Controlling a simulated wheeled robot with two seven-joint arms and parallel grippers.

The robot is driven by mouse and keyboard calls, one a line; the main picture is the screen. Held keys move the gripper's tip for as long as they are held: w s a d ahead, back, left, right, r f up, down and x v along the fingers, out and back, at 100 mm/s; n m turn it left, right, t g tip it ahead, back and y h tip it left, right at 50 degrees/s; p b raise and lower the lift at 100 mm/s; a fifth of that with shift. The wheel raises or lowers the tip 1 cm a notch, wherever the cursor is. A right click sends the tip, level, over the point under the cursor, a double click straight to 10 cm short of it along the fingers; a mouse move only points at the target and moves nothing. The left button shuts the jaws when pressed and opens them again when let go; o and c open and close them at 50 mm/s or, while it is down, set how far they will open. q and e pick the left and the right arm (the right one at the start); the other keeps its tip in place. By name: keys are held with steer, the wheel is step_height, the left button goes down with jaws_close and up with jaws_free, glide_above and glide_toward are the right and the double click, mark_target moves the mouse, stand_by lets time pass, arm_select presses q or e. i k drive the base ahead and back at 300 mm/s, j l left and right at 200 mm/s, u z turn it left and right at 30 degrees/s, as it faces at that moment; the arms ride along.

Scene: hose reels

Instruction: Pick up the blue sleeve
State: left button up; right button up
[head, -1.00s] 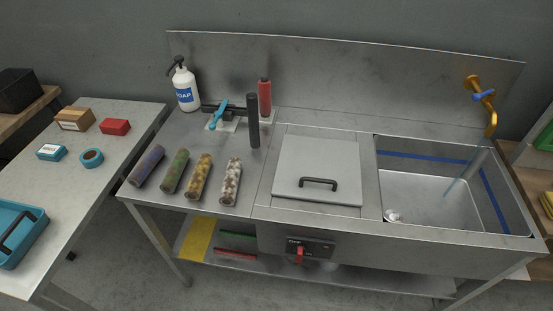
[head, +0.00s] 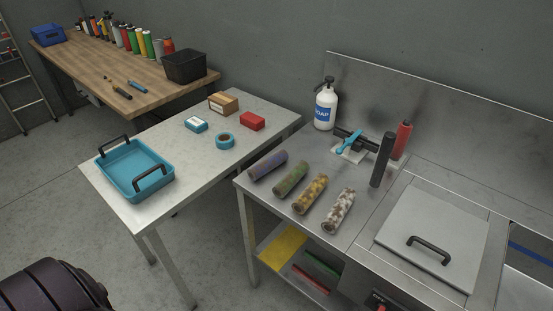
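The blue sleeve (head: 268,165) is a dull blue-purple tube with brownish stains. It lies on its side on the steel counter, leftmost in a row of sleeves. To its right lie a stained green sleeve (head: 291,179), a stained yellow sleeve (head: 310,194) and a white sleeve (head: 338,211) with brown blotches. All of them lie apart at a similar slant. Neither of my grippers is in view, and nothing touches the blue sleeve.
Behind the sleeves stand a soap bottle (head: 325,106), a black upright post (head: 382,160) and a red cylinder (head: 402,140). A lidded section (head: 450,230) is at right. The left table (head: 190,170) holds a teal tray (head: 162,190), boxes and a tape roll (head: 225,140).

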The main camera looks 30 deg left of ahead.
mark_target(261, 168)
steer(key=z, duration=1.3)
steer(key=u, duration=2.25)
steer(key=i+j, duration=0.35)
steer(key=j, duration=0.15)
steer(key=i+j, duration=0.35)
steer(key=j, duration=0.15)
